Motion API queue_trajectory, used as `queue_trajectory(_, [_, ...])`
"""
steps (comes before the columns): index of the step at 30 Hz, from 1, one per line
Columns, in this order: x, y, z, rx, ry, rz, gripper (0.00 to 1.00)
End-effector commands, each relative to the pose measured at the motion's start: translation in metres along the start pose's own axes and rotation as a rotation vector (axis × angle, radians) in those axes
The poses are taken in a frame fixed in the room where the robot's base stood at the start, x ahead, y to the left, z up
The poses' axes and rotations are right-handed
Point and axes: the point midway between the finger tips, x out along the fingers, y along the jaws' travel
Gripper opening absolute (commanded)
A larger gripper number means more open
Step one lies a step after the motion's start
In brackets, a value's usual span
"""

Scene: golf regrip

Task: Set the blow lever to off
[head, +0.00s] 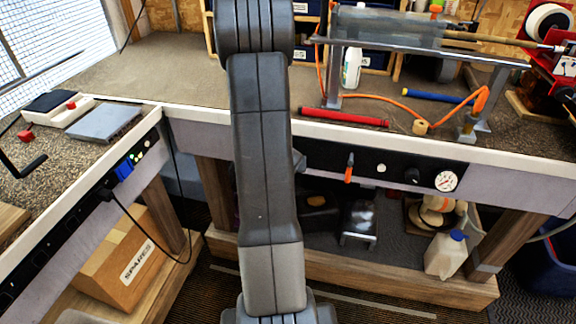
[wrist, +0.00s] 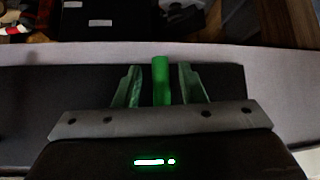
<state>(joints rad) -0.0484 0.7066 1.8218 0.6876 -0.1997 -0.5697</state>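In the wrist view my gripper (wrist: 160,88) has its two fingers apart, with a green upright handle (wrist: 160,72) between them. A gap shows on each side of the handle, so the fingers are not closed on it. The handle looks like a lever on the dark control panel (wrist: 225,85). In the head view my arm covers the gripper and this green handle. An orange lever (head: 349,168) hangs down on the same bench-front panel, right of my arm. No lever label can be read, so I cannot tell which position is off.
Right of the orange lever are a white button (head: 381,168), a black knob (head: 412,175) and a round gauge (head: 446,181). A red grip (head: 343,117) lies on the bench top above. A white jug (head: 445,254) stands on the lower shelf.

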Motion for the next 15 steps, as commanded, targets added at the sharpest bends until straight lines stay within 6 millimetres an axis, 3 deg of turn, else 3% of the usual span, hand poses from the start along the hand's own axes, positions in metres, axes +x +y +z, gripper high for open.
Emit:
queue_trajectory(8, [-0.007,0.000,-0.003,0.000,0.005,0.000,0.37])
queue_trajectory(15, [-0.053,0.000,-0.006,0.001,0.005,-0.001,0.37])
